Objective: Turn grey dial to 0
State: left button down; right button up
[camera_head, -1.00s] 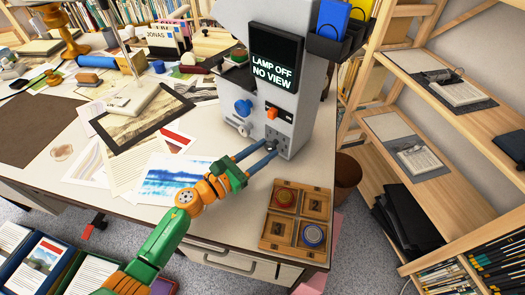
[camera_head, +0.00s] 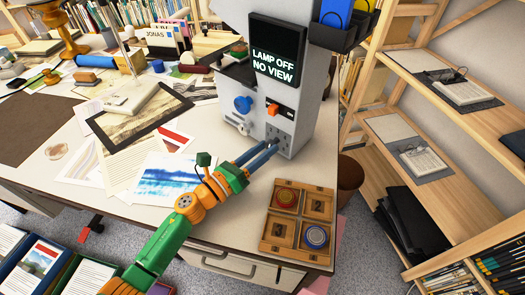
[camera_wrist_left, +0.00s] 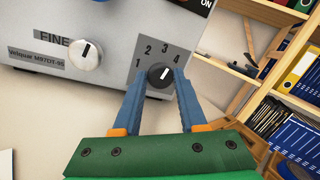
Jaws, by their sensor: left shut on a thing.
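The dark grey dial (camera_wrist_left: 160,75) sits on the front of a grey machine (camera_head: 318,110), with the numbers 1 to 4 around it in the wrist view. Its white mark points up and right, roughly between 3 and 4. No 0 shows. My left gripper (camera_wrist_left: 160,82) is shut on this dial, one finger on each side. In the head view my left gripper (camera_head: 274,147) reaches the lower part of the machine's front, and its fingers largely hide the dial. My right gripper is not in view.
A white knob (camera_wrist_left: 86,55) labelled FINE is left of the dial. A blue knob (camera_head: 243,104) and an orange switch (camera_head: 273,109) are above. The screen (camera_head: 277,55) reads LAMP OFF NO VIEW. A wooden tray (camera_head: 270,228) lies in front; prints cover the desk's left.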

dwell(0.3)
pick_arm(q)
jog(key=shift+c, duration=2.3)
grip_release()
jog(key=shift+d, duration=0.1)
notch_tip(320, 180, up, 3)
jog(key=shift+r+p, duration=0.2)
jog(key=shift+p, duration=0.7)
jog(key=s+r+p, duration=0.6)
jog(key=s+r, duration=0.3)
jog(key=s, duration=0.5)
jog(key=shift+d+r, duration=0.25)
jog(key=shift+r, duration=0.05)
